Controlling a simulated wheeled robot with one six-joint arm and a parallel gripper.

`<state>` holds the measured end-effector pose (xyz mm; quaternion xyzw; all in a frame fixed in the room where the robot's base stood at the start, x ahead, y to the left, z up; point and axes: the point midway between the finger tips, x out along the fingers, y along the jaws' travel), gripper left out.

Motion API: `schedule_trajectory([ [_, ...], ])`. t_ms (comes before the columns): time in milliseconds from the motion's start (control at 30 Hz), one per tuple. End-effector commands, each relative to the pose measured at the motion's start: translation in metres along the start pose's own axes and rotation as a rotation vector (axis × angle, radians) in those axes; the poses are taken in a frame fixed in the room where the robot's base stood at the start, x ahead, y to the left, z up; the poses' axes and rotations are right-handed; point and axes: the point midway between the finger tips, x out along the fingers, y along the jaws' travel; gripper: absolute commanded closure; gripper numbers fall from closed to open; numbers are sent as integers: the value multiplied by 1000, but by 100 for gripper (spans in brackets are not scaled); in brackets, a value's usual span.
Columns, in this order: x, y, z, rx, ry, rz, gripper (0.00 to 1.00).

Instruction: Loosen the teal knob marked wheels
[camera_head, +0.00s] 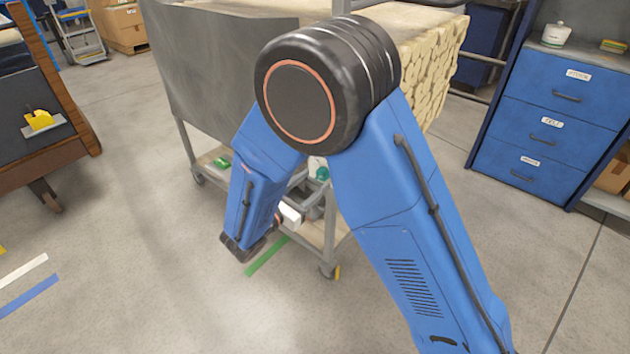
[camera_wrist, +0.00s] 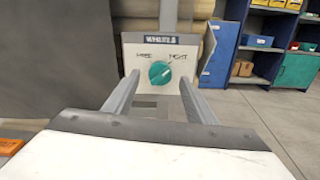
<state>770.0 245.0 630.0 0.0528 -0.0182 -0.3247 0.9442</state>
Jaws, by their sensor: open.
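The teal knob (camera_wrist: 160,73) sits on a pale panel (camera_wrist: 137,55) under a dark plate reading WHEELS. The panel's left word looks like FREE and its right word like TIGHT. The knob's pale mark seems to point up and right, towards TIGHT. My gripper (camera_wrist: 160,84) is open, with one grey finger on each side of the knob; I see no contact, and the depth between tips and knob is hard to judge. In the head view a small teal spot (camera_head: 322,174), likely the knob, shows beyond my gripper (camera_head: 316,188), partly hidden by my arm.
The panel is on a wheeled cart (camera_head: 335,238) with a grey sheet side (camera_head: 215,75) and stacked pale turned wood (camera_head: 435,70). Blue drawers (camera_head: 545,130) stand at the right, a dark wood-edged bench (camera_head: 45,165) at the left. Floor in front is clear.

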Motion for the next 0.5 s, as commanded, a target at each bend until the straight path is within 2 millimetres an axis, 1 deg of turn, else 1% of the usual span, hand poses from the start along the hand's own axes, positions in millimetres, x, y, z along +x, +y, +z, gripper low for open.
schedule_trajectory([
  [33, 6, -1, 0, 0, 0, -2, 49],
  [200, 17, 0, 0, 0, 0, -1, 49],
  [500, 19, 0, 0, 0, 0, 0, 49],
])
